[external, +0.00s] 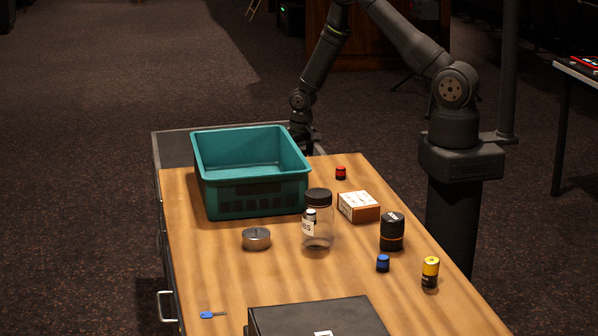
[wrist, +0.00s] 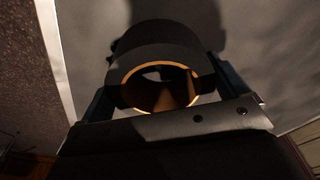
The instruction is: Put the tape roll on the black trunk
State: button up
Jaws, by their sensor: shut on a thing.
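The tape roll (wrist: 156,50) is dark outside, with an orange-tan inner rim. In the wrist view it sits between the fingers of my gripper (wrist: 164,88), which is shut on it. In the external view, my gripper (external: 302,138) is low at the far end of the desk, behind the right back corner of the teal bin; its tips and the roll cannot be made out there. The black trunk (external: 290,318), a flat-topped black box with a white label, stands at the near edge of the picture, partly cut off, far from my gripper.
The teal bin (external: 255,192) stands at the far left of the desk beside an open grey drawer (external: 172,150).

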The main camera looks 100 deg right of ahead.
jog(key=shift+f, duration=0.1)
jog(key=o, duration=0.9)
jog(key=r, duration=0.4)
jog(key=a+r, duration=0.1)
jog(key=r, duration=0.3)
jog(key=s+r, duration=0.1)
jog(key=r, duration=0.3)
jog(key=shift+a, duration=0.15)
jog(key=f, duration=0.4)
jog(key=d+f, duration=0.1)
jog(key=f, duration=0.3)
jog(key=w+f, duration=0.1)
jog(key=f, duration=0.3)
jog(key=shift+d+f, duration=0.1)
jog(key=shift+d, duration=0.05)
jog(key=shift+r, duration=0.2)
